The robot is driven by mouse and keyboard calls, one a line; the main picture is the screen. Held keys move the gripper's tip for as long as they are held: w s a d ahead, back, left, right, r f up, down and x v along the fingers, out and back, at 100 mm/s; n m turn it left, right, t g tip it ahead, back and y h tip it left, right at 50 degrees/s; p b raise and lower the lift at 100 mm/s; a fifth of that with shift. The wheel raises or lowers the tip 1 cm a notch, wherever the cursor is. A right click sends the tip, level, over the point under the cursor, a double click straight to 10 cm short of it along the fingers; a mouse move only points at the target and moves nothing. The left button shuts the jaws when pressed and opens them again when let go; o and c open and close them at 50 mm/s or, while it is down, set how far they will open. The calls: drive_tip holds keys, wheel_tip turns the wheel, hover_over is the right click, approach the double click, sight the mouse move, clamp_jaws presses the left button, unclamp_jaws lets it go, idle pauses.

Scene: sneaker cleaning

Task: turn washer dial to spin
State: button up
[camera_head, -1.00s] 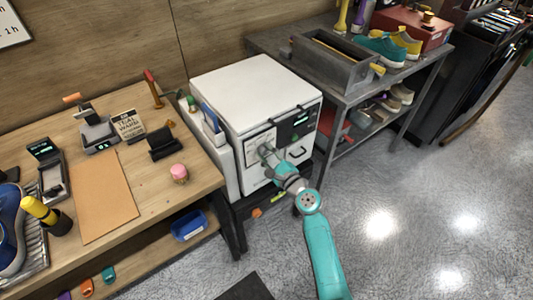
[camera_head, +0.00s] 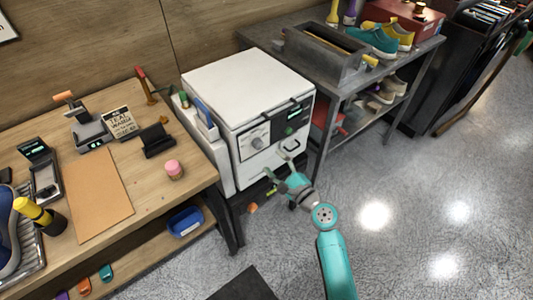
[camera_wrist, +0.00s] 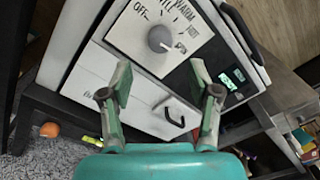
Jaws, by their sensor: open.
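The washer (camera_head: 245,85) is a white box with a control panel on its front. Its round grey dial (camera_head: 258,143) sits on a pale label plate. In the wrist view the dial (camera_wrist: 160,38) is near the top centre, with OFF, WARM and HOT among the printed words around it; a light mark on it points lower right. My gripper (camera_head: 279,166) is open and empty, below and to the right of the dial in the head view, apart from it. In the wrist view my gripper's fingers (camera_wrist: 163,80) are spread below the dial.
A dark panel with a lit green display (camera_wrist: 232,78) is beside the dial. A door handle (camera_wrist: 174,113) is below. A wooden bench (camera_head: 130,165) stands left and a grey metal table (camera_head: 345,85) right. Open floor lies in front of the washer.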

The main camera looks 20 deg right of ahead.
drive_tip(key=shift+v, duration=1.9)
drive_tip(key=s+a+f+n+g+h, duration=0.15)
drive_tip(key=s+f+n, duration=0.3)
drive_tip(key=s, duration=0.75)
drive_tip(key=s+a+f+n+g+h, duration=0.1)
drive_tip(key=s+f+n+h, duration=0.3)
drive_tip(key=s, duration=0.7)
drive_tip(key=s+r+n, duration=0.6)
drive_tip(key=s+n, duration=0.1)
drive_tip(key=s, duration=0.2)
drive_tip(key=s+r+n, duration=0.6)
drive_tip(key=s+n, duration=0.2)
drive_tip(key=s, duration=0.2)
drive_tip(key=shift+a+r, duration=0.35)
drive_tip(key=shift+r, duration=0.05)
drive_tip(key=shift+y, duration=0.25)
